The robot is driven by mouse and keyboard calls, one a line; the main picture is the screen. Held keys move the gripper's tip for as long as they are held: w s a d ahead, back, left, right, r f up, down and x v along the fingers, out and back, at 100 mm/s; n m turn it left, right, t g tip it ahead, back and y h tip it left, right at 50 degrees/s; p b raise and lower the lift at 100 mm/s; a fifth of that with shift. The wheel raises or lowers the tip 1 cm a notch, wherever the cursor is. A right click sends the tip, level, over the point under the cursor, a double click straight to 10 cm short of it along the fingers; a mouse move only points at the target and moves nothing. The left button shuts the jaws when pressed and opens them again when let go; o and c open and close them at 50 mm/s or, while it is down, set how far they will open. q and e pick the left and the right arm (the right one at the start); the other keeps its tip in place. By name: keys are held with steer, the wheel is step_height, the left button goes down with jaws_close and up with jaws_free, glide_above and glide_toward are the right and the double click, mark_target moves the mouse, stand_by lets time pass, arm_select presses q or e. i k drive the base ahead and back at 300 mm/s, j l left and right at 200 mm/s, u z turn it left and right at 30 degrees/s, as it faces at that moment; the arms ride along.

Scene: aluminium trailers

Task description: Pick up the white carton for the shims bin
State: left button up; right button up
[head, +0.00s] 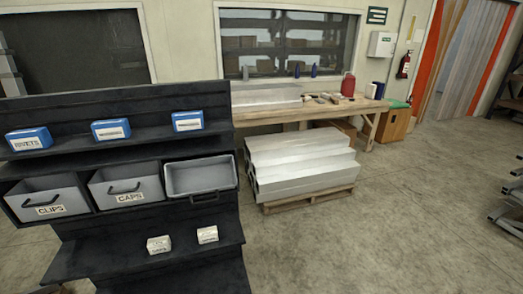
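Two small white cartons stand on the lower shelf of the dark rack: a left white carton (158,244) and a right white carton (207,235). Each has a printed label too small to read surely. Above them is a row of grey bins. The left bin (47,197) reads CLIPS and the middle bin (125,187) reads CAPS. The right bin (201,178) looks tipped or pulled forward, its inside appears empty, and no label on it is readable. Neither of my grippers is in view.
Blue boxes (110,130) sit on the upper shelf, one marked RIVETS. The lower shelf (105,260) is clear left of the cartons. A pallet (308,200) of metal profiles and a wooden workbench (375,108) stand behind.

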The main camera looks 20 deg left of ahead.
mark_target(205, 235)
steer(key=k+l+u, duration=0.15)
steer(key=u, duration=0.2)
steer(key=k+u, duration=0.35)
steer(key=k+l+u, duration=0.1)
steer(key=u, duration=0.25)
steer(key=k, duration=0.05)
